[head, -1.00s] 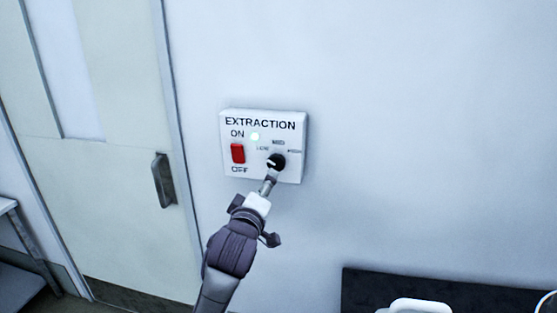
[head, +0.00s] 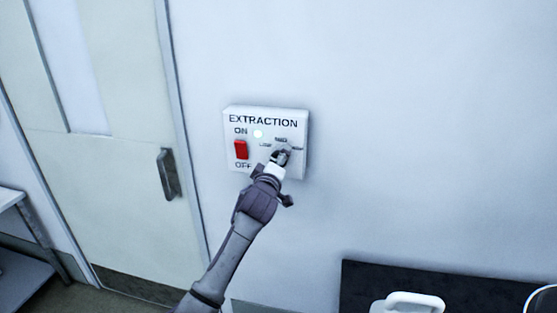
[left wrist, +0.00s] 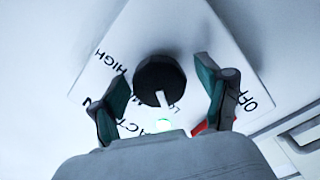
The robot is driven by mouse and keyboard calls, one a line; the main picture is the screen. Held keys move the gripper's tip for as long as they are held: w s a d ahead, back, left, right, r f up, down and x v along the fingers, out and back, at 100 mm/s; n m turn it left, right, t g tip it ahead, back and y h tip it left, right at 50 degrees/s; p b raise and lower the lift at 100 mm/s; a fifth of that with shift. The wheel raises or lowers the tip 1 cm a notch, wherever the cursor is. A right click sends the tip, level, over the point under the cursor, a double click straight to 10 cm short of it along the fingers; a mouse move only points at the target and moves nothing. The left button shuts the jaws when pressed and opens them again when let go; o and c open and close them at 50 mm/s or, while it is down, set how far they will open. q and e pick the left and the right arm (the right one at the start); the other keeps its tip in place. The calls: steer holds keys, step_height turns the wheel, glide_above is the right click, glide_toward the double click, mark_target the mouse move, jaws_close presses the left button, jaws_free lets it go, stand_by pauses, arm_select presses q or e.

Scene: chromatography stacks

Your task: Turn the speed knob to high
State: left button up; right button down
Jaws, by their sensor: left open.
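The white EXTRACTION panel (head: 233,117) is on the wall. Its black round speed knob (left wrist: 160,78) shows clearly in the left wrist view; in the head view my gripper mostly hides it. The knob's white pointer is turned toward the low and mid labels, away from the HIGH label (left wrist: 110,64); the exact mark is partly hidden. My left gripper (left wrist: 162,72) is open, with one finger on each side of the knob and gaps visible between fingers and knob. In the head view the left gripper (head: 279,158) is at the panel's lower right. My right gripper is not in view.
A red ON/OFF switch (head: 241,149) is left of the knob, close to one finger in the wrist view. A lit indicator (head: 258,134) sits above. A door with a dark handle (head: 168,174) is at left. A dark surface (head: 370,285) is at lower right.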

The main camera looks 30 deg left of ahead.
arm_select(q)
steer(key=shift+c, duration=1.4)
steer(key=c, duration=0.9)
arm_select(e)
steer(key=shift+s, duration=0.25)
